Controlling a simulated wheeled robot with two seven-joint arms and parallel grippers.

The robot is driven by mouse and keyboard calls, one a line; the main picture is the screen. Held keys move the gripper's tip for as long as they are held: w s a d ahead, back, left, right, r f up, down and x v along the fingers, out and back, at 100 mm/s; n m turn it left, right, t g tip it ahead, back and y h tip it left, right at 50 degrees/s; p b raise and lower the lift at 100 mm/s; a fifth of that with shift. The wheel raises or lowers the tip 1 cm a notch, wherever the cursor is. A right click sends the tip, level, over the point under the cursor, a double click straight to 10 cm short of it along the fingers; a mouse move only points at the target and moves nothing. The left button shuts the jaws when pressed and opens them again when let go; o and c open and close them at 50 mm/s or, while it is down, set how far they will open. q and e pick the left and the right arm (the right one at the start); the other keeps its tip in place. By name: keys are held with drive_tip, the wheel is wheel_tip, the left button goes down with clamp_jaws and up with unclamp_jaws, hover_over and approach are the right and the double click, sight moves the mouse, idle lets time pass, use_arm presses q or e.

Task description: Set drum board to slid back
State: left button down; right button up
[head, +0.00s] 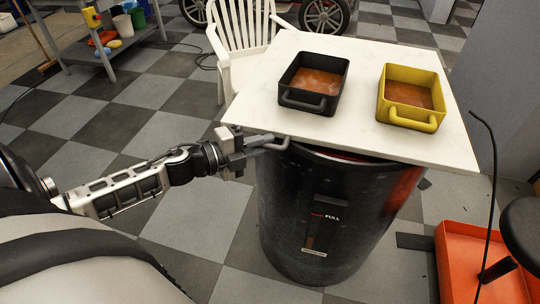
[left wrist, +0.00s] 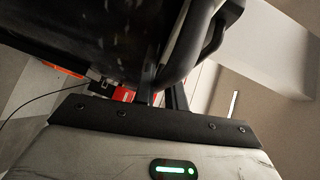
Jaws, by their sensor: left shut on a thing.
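The white drum board (head: 355,135) lies on top of a black drum (head: 320,220) and overhangs it on several sides. A grey bar handle (head: 277,145) sticks out at the board's near left edge. My left gripper (head: 247,147) is shut on this handle, just left of the drum's rim. In the left wrist view a dark curved handle (left wrist: 190,45) runs down to the finger area (left wrist: 172,95), and the dark drum side (left wrist: 90,40) fills the upper left. My right gripper is not in view.
A black pan (head: 301,101) and a yellow pan (head: 411,121), both with brown contents, stand on the board. A white chair (head: 240,35) is close behind its left corner. An orange tray (head: 453,262) and dark stool (head: 522,228) are at right. Floor left of the drum is clear.

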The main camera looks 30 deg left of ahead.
use_arm(q)
drive_tip(key=shift+w, duration=0.1)
drive_tip(key=c, duration=1.5)
unclamp_jaws()
drive_tip(key=shift+o, duration=0.2)
drive_tip(key=v, duration=1.6)
drive_tip(key=shift+f, duration=0.1)
drive_tip(key=shift+c, duration=0.3)
